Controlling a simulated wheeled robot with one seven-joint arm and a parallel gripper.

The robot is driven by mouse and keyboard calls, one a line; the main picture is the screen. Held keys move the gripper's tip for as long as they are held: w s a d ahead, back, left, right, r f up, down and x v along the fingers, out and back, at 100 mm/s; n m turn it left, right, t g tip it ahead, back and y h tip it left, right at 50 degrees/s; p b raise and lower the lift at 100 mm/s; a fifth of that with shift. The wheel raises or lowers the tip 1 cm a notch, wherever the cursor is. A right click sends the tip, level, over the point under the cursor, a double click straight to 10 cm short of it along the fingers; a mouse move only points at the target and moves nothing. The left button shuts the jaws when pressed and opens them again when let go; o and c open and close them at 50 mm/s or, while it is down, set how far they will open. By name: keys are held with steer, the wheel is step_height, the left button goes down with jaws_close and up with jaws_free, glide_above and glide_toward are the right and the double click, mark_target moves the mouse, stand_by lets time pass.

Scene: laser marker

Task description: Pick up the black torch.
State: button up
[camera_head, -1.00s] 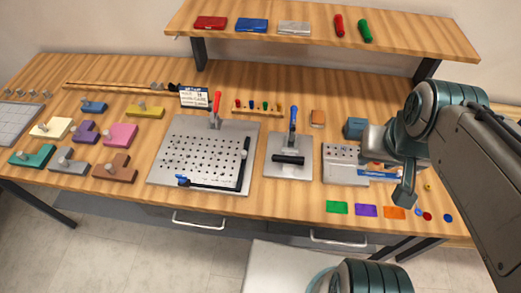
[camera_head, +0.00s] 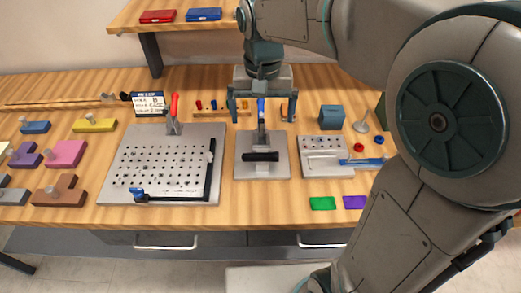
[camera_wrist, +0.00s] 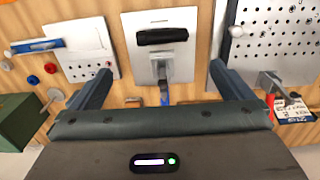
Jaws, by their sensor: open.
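The black torch (camera_head: 261,157) is a short black cylinder lying crosswise on a grey metal plate (camera_head: 250,172) with a blue-handled clamp (camera_head: 262,112) at its back. The torch also shows in the wrist view (camera_wrist: 162,36), at the top middle. My gripper (camera_head: 262,106) is open and empty, its fingers spread left and right behind the torch in the head view. In the wrist view my two fingers (camera_wrist: 162,82) stand either side of the clamp, with the torch beyond them and apart from them.
A perforated plate (camera_head: 130,150) with a red-handled clamp (camera_head: 174,107) stands left of the torch plate. A grey holed block (camera_head: 322,146) and a blue cube (camera_head: 331,117) are on the right. A rack of small coloured pieces (camera_head: 207,111) stands behind. A shelf (camera_head: 170,28) overhangs the back.

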glide_above(261, 155)
step_height(261, 155, down, 8)
steer(key=shift+d+f, duration=0.15)
steer(key=shift+f, duration=0.1)
steer(key=f, duration=0.5)
steer(key=shift+a+f, duration=0.1)
steer(key=shift+a, duration=0.1)
steer(key=c, duration=0.8)
